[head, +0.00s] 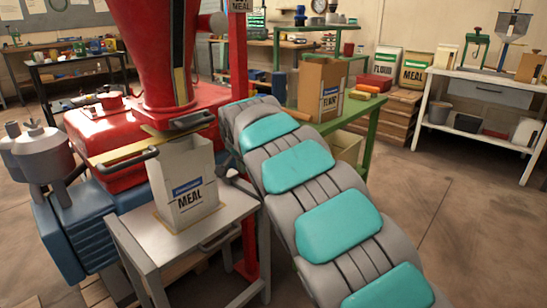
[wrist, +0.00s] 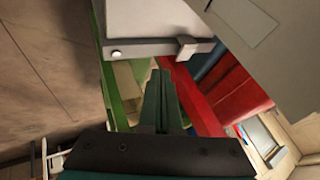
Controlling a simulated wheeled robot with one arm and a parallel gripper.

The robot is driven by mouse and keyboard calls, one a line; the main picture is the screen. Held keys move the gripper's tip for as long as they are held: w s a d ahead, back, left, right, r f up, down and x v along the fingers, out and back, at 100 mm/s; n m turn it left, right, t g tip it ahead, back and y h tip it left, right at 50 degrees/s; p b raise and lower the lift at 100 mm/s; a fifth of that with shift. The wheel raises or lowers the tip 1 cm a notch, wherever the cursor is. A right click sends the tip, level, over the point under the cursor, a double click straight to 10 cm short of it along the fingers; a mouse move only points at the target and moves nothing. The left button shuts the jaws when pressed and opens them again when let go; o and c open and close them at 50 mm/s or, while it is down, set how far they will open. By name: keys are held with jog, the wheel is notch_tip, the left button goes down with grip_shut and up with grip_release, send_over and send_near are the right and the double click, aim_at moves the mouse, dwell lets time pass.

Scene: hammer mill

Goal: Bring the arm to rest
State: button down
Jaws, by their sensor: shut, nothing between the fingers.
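My arm (head: 312,165), grey with teal pads, rises from the bottom right of the head view and bends over at its upper end beside the red mill. My gripper is hidden behind the arm there. In the wrist view my gripper (wrist: 162,75) shows as two dark fingers pressed together, with nothing between them. The fingers point toward the gap by a red post (wrist: 200,108) and a pale metal surface with a small grey latch (wrist: 160,35). I cannot tell how far the fingertips are from these.
An open paper MEAL bag (head: 188,185) stands upright on a grey stand (head: 150,235) under the red hopper (head: 155,50), close left of my arm. A green table (head: 362,115) holding a paper bag (head: 320,88) is just right of it. Open floor (head: 440,200) lies farther right.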

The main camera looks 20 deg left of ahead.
jog(key=d+h, duration=0.3)
jog(key=d, duration=1.6)
jog(key=s+d+g+h, duration=0.1)
jog(key=s+d, duration=0.4)
jog(key=d, duration=0.4)
jog(key=s+d+g, duration=0.2)
jog(key=s+d, duration=0.3)
jog(key=d, duration=0.3)
jog(key=s+d+f+g, duration=0.1)
jog(key=s+d+f, duration=0.1)
jog(key=s+d, duration=0.45)
jog(key=s+d+f+g, duration=0.15)
jog(key=s+d, duration=0.25)
jog(key=s, duration=0.5)
jog(key=s+d+f+n+g, duration=0.1)
jog(key=s+f, duration=0.2)
jog(key=s, duration=0.6)
jog(key=s+d+f+n+g, duration=0.1)
jog(key=s+f+n, duration=0.1)
jog(key=s, duration=0.8)
jog(key=shift+d+f+g, duration=0.35)
jog(key=shift+d+f, duration=0.05)
jog(key=shift+w, duration=0.1)
